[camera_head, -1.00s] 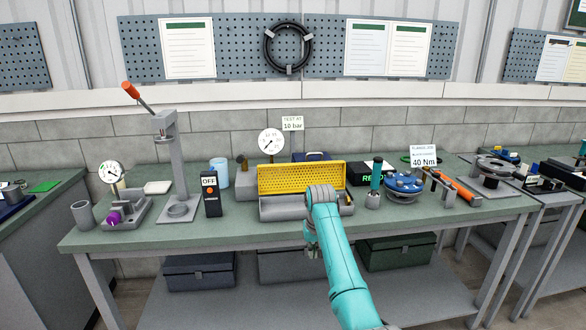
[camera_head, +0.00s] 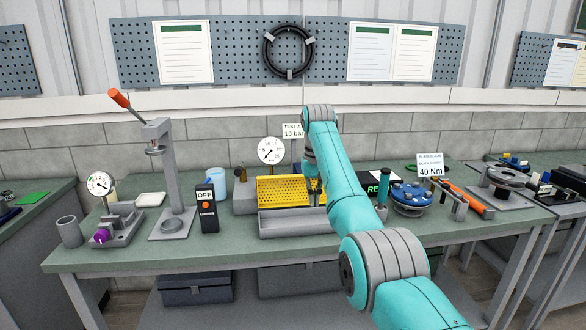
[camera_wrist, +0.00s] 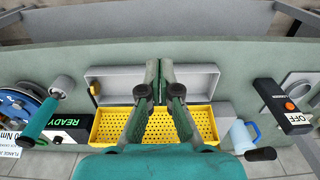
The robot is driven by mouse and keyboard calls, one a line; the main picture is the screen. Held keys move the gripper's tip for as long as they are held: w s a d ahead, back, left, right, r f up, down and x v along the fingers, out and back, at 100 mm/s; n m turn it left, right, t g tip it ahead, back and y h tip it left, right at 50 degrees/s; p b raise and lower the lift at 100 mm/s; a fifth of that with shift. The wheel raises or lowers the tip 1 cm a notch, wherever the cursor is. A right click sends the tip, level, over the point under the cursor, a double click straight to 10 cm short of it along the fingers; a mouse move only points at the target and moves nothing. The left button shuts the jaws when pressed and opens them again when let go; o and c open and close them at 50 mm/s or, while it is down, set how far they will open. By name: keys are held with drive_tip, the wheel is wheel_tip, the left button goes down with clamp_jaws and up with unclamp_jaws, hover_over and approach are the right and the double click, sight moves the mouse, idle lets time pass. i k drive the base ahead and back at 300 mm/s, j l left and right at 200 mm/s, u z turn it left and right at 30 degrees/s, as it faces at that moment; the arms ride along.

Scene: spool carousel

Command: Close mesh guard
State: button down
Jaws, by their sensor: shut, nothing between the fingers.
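The mesh guard (camera_head: 285,189) is a yellow perforated panel. It stands raised along the back edge of an open grey tray (camera_head: 293,225). In the wrist view, the guard (camera_wrist: 112,127) lies below the grey tray (camera_wrist: 112,87), and my fingers cover the middle of both. My gripper (camera_head: 314,197) points down at the right part of the guard in the head view. It is shut and empty, and its fingers also show in the wrist view (camera_wrist: 159,85). I cannot tell whether the fingers touch the guard.
Left of the tray are a black OFF switch box (camera_head: 207,209), a blue cup (camera_head: 216,183) and a lever press (camera_head: 171,180). To the right are a READY display (camera_wrist: 68,133), a teal-handled tool (camera_head: 383,188) and a blue flange (camera_head: 411,196). A gauge (camera_head: 271,151) stands behind.

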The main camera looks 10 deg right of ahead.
sight(303, 187)
drive_tip(key=i, duration=1.25)
